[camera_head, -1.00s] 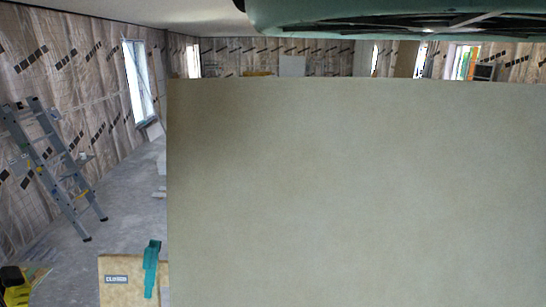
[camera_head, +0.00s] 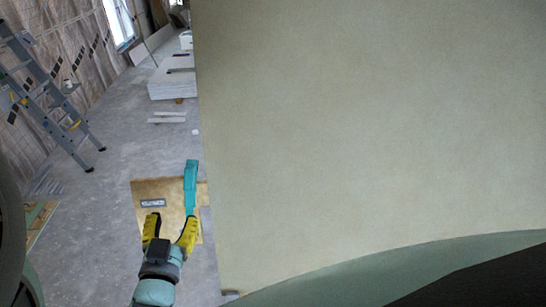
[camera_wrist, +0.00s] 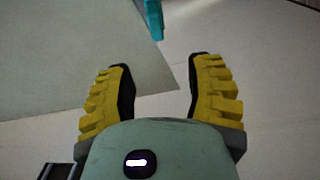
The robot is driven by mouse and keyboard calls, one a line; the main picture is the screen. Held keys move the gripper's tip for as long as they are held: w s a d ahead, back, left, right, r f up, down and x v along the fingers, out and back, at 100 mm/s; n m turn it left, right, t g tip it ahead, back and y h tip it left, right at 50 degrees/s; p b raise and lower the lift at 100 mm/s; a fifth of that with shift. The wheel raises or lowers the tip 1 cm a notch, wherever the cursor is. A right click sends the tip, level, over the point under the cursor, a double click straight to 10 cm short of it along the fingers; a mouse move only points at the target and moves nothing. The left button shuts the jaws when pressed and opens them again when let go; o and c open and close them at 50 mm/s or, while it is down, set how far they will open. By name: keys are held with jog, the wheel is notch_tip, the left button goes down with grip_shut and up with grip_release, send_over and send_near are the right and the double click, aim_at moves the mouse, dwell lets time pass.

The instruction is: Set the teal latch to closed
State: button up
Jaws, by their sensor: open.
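The board carries a small dark label plate. My gripper (camera_head: 170,220) has yellow padded fingers, open and empty, just below the latch in the head view; its right finger overlaps the latch's lower end there. In the wrist view, the latch (camera_wrist: 154,18) shows at the top, beyond the fingertips of my gripper (camera_wrist: 162,62) and apart from them. The latch's lower end is partly hidden in the head view.
The large panel fills the right side of the head view. A ladder (camera_head: 40,95) leans at the left wall. White stacked boards (camera_head: 172,85) lie on the floor farther back. Bare grey floor (camera_head: 110,135) lies between the ladder and the panel.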

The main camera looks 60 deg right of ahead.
aim_at(190, 173)
jog(key=x, duration=1)
jog(key=f+x, duration=0.1)
jog(key=x, duration=0.5)
jog(key=shift+s+d, duration=0.15)
jog(key=shift+s, duration=0.15)
grip_shut()
